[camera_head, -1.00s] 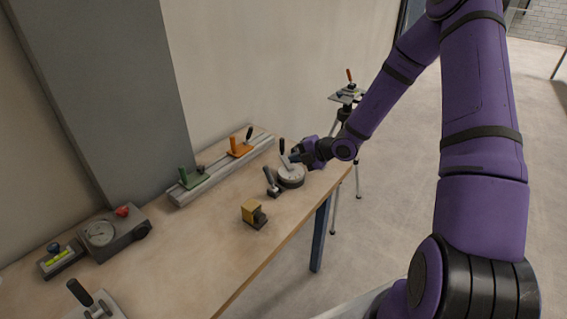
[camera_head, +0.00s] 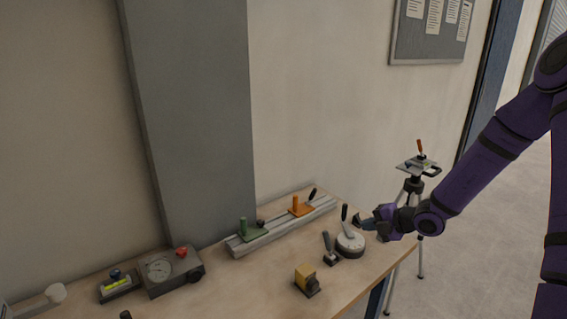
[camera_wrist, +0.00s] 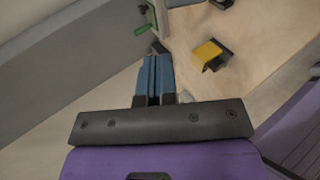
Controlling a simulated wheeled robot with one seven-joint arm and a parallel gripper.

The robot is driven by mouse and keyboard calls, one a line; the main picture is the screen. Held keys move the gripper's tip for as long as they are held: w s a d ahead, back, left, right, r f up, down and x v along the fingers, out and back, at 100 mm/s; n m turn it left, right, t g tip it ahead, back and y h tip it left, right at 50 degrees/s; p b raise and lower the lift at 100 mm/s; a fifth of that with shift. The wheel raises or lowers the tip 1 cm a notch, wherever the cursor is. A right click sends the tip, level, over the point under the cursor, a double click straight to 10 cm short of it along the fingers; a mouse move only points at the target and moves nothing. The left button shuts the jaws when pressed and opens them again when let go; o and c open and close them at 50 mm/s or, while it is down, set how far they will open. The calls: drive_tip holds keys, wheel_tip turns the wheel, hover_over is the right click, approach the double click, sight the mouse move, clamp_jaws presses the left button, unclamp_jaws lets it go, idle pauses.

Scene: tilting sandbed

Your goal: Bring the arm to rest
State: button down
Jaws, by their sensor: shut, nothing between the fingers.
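My purple arm reaches in from the right in the head view. My gripper (camera_head: 364,223) is above the right end of the workbench, close to the round dial base (camera_head: 350,243) with its upright black-handled lever; I cannot tell whether they touch. In the wrist view my gripper's blue fingers (camera_wrist: 153,78) lie side by side, shut, with nothing between them.
The workbench (camera_head: 225,290) also bears a yellow block (camera_head: 306,277), a small lever (camera_head: 329,246), a rail with green and orange clamps (camera_head: 285,225), a gauge box (camera_head: 171,270) and a level (camera_head: 118,285). A tripod (camera_head: 414,185) stands beyond the bench. A grey pillar (camera_head: 195,120) rises behind.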

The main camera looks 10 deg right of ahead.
drive_tip(key=s+a+r+n+g, duration=0.25)
drive_tip(key=s+r+n, duration=0.25)
drive_tip(key=r+n, duration=0.3)
drive_tip(key=s+a+r+n+g+h, duration=0.1)
drive_tip(key=s+a+r+n, duration=0.35)
drive_tip(key=n, duration=0.45)
drive_tip(key=s+a+r+n+g, duration=0.2)
drive_tip(key=s+r+n, duration=0.2)
drive_tip(key=r+n, duration=0.45)
drive_tip(key=s+d+r+n+h, duration=0.1)
drive_tip(key=s+r+n+h, duration=0.1)
drive_tip(key=s+n, duration=0.4)
drive_tip(key=s+d+r+n+t+h, duration=0.1)
drive_tip(key=s+d+r+n+h, duration=0.1)
drive_tip(key=s+r+n, duration=0.2)
drive_tip(key=s+d+r+n+t+h, duration=0.1)
drive_tip(key=s+d+r+n+h, duration=0.1)
drive_tip(key=s+n, duration=0.8)
wheel_tip(320, 180, up, 2)
drive_tip(key=shift+d+r+h, duration=0.1)
drive_tip(key=shift+d+h, duration=0.15)
drive_tip(key=shift+h, duration=0.35)
